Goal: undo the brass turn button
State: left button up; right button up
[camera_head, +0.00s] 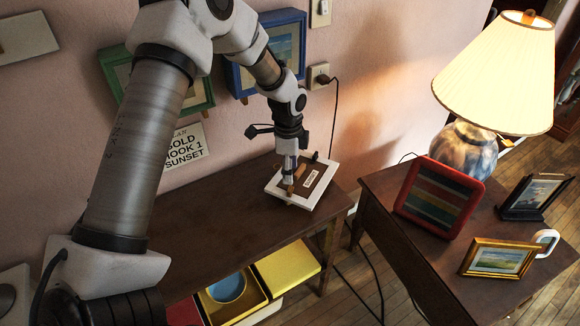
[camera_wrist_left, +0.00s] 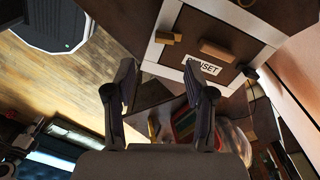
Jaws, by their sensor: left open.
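A white picture frame (camera_head: 309,206) lies face down on the brown console table, its brown back up with a white label. In the left wrist view the frame (camera_wrist_left: 152,53) shows a label reading "SUNSET". A brass-coloured turn button (camera_wrist_left: 165,38) sits at one edge of the back; it also shows near the fingertips in the head view (camera_head: 290,190). My right gripper is not in view.
A wooden block (camera_wrist_left: 217,50) stands up from the frame's back. A side table (camera_head: 400,255) at right holds a lamp (camera_head: 465,150), a red frame (camera_head: 438,199) and smaller frames. Green and blue frames (camera_head: 285,50) hang on the wall. The console top left of the frame is clear.

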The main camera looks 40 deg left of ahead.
aim_at(290, 189)
pick_arm(q)
jog(key=shift+w+a+m, duration=0.15)
jog(key=shift+w+m, duration=0.1)
jog(key=shift+m, duration=0.35)
notch_tip(290, 189, down, 8)
jog(key=shift+r+p, duration=0.2)
jog(key=shift+p, duration=0.15)
grip_shut()
